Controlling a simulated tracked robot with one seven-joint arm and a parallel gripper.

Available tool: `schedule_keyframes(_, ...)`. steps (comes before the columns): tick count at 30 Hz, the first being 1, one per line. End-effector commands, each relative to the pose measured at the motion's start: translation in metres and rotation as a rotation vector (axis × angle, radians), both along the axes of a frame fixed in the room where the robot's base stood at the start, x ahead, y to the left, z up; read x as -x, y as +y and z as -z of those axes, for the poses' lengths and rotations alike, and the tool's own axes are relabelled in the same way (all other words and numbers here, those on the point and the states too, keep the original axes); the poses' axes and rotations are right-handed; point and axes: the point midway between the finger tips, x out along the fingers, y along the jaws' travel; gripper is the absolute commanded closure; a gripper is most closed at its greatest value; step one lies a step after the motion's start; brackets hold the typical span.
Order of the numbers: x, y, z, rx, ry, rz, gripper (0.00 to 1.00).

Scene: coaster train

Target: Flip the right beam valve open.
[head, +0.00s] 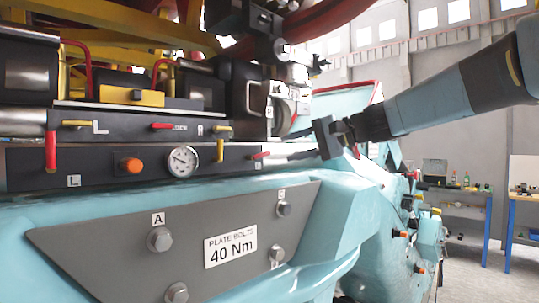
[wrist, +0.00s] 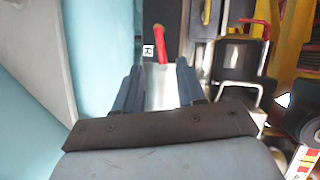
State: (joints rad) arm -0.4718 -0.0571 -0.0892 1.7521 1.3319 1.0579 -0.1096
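The right beam valve is a short red lever (wrist: 160,42) beside a white "R" label (wrist: 147,51) in the wrist view. In the head view its red handle (head: 260,155) shows at the right end of the dark lower beam (head: 110,160), lying roughly level. My gripper (wrist: 158,78) is open and empty in the wrist view. Its two fingers point toward the lever, whose near end lies between and just beyond the fingertips. I cannot tell whether they touch. In the head view my gripper (head: 288,147) reaches in from the right and partly hides the beam's end.
A left red lever (head: 51,150) hangs down near an "L" label (head: 73,181). A gauge (head: 182,161) and orange button (head: 131,165) sit between the levers. Yellow levers (head: 75,123) and another red lever (head: 162,126) are on the upper beam. A bolted plate (head: 120,235) lies below.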

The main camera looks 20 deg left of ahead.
Motion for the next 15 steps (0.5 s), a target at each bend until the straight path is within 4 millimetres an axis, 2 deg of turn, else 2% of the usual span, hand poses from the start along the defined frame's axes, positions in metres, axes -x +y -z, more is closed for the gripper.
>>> schedule_keyframes(6, -0.003, 0.037, 0.01, 0.001, 0.0, -0.003, 0.6)
schedule_keyframes(15, -0.007, 0.065, 0.018, 0.0, -0.001, -0.001, 0.6)
